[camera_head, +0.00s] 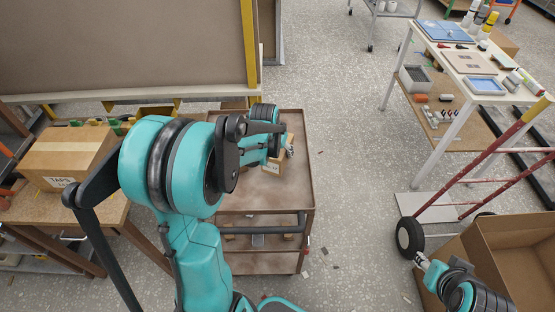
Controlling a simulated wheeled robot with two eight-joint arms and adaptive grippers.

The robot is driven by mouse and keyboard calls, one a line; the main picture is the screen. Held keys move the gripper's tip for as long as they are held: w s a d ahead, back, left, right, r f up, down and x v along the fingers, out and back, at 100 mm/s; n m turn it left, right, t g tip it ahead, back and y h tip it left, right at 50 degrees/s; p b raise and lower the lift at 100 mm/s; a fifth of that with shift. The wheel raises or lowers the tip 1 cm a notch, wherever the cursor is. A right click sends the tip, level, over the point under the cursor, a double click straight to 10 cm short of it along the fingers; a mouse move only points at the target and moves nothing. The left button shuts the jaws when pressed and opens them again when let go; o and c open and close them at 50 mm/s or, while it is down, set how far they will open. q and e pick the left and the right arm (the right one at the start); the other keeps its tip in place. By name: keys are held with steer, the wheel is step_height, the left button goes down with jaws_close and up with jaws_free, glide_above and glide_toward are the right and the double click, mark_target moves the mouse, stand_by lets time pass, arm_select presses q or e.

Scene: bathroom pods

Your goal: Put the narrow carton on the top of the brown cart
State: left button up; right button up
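The brown cart (245,200) stands in the middle of the camera_head view, its top partly hidden by my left arm. A small tan carton (273,167) with dark print shows at the cart's top, beneath my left wrist. It is mostly covered, so its full shape is unclear. My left gripper (289,151) is at the carton's right side, largely hidden by the wrist. I cannot tell whether its fingers are shut on the carton, or whether the carton touches the cart top. My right gripper (422,261) is low at the right, beside a large open box; its fingers are unclear.
A larger carton marked TAPS (68,158) sits on a wooden table at left. A red-railed hand truck (490,155) and a large open cardboard box (510,245) stand at right. A white table (470,62) holds tools.

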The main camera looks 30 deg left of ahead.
arm_select(q)
step_height(320, 180, down, 4)
steer(key=shift+f+b, duration=0.1)
steer(key=shift+b, duration=0.75)
steer(key=o, duration=1.6)
steer(key=shift+c, duration=0.2)
